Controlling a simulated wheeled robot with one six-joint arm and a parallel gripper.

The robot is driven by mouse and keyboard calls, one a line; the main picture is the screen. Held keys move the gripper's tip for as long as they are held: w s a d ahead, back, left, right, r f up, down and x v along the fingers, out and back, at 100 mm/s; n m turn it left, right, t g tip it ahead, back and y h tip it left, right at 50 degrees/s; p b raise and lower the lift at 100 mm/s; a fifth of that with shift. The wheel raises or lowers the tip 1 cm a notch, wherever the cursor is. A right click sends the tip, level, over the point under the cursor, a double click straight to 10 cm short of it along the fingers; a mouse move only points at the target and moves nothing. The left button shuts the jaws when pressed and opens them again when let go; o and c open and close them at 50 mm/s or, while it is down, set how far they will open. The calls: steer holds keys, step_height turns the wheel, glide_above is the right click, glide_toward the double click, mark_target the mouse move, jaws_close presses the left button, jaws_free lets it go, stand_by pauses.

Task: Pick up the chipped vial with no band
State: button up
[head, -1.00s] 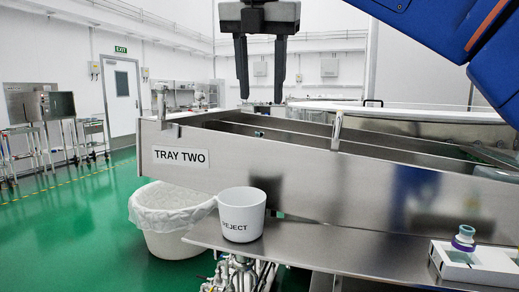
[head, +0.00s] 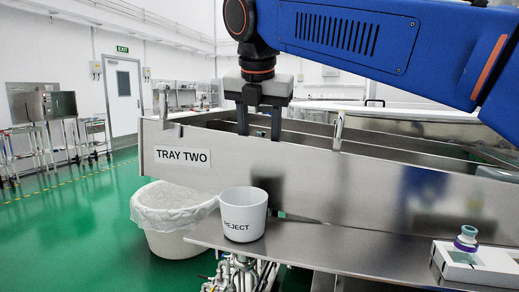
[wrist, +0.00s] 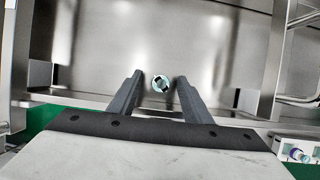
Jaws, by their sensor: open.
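A small round vial (wrist: 161,84) with a pale rim and a dark patch stands out on the metal floor of the tray in the wrist view, seen from above. It lies between the two fingers of my gripper (wrist: 159,78) in that view, apart from both. I cannot tell whether it is chipped or has a band. Another vial (head: 466,238), teal-capped with a purple band, stands in a white holder (head: 488,262).
A white REJECT cup (head: 243,214) stands on a metal ledge (head: 330,252) in front of the tray. A lined white bin (head: 170,225) is on the floor to the left. Tray walls and dividers rise close around my gripper.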

mark_target(260, 132)
steer(key=shift+w+f, duration=0.25)
steer(key=shift+f, duration=0.35)
steer(key=shift+c, duration=0.7)
steer(key=c, duration=1)
step_height(260, 132, up, 10)
steer(key=shift+r, duration=0.1)
